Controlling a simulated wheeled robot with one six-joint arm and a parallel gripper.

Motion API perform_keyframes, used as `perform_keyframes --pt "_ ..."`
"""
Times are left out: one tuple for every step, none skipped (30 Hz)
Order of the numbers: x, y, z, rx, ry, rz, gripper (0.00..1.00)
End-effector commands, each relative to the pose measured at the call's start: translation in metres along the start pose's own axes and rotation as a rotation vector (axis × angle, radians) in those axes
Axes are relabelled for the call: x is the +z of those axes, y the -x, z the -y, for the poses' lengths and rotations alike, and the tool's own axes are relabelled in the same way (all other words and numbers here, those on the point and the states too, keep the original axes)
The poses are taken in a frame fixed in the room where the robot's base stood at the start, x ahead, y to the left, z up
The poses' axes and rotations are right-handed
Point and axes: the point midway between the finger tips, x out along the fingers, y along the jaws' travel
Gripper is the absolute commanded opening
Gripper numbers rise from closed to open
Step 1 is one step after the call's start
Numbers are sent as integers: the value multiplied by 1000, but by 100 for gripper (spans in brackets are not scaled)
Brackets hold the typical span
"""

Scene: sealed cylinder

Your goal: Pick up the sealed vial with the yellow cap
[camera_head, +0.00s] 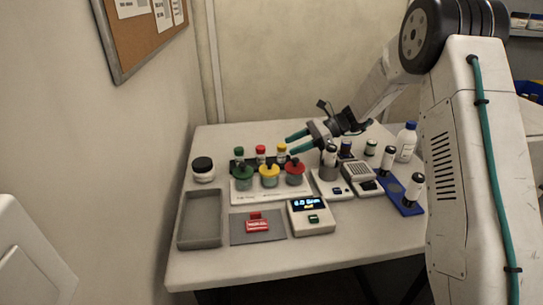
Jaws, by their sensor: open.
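A small vial with a yellow cap (281,153) stands upright in the back row on the table, at the right end beside a red-capped vial (260,154) and a green-capped one (239,155). Its lower part is partly hidden by the wider lidded containers in front. My gripper (291,144) reaches in from the right with its two teal fingers apart and empty. The fingertips point left and appear just right of and slightly above the yellow cap. I cannot tell the exact gap in depth.
In front of the vials stand containers with green (243,172), yellow (268,169) and red (294,166) lids. A black-lidded jar (203,169), an empty grey tray (201,243), a scale (311,216) and a blue rack (404,203) are also there. The front table strip is clear.

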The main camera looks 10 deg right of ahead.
Motion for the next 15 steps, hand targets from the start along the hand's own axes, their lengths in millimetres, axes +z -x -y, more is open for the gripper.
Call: perform_keyframes --pt "0 -7 0 2 0 0 54" --pt "0 -10 0 2 0 0 54" --pt "0 -15 -1 2 0 -1 54" --pt "0 -18 -1 2 1 -1 54" --pt "0 -21 -1 2 1 -1 54" --pt "-1 -23 -1 2 1 -1 54" --pt "-1 -25 -1 2 2 -2 54" --pt "-2 -28 -1 2 2 -2 54" --pt "-3 -33 -1 3 2 -3 54" --pt "-3 -37 -1 3 2 -3 54" --pt "-4 -42 -1 4 2 -3 54" --pt "-5 -48 -2 4 2 -2 54" --pt "-6 -53 -2 4 2 -2 54" --pt "-5 -58 -2 4 3 -3 54" --pt "-5 -64 -1 4 3 -4 54"
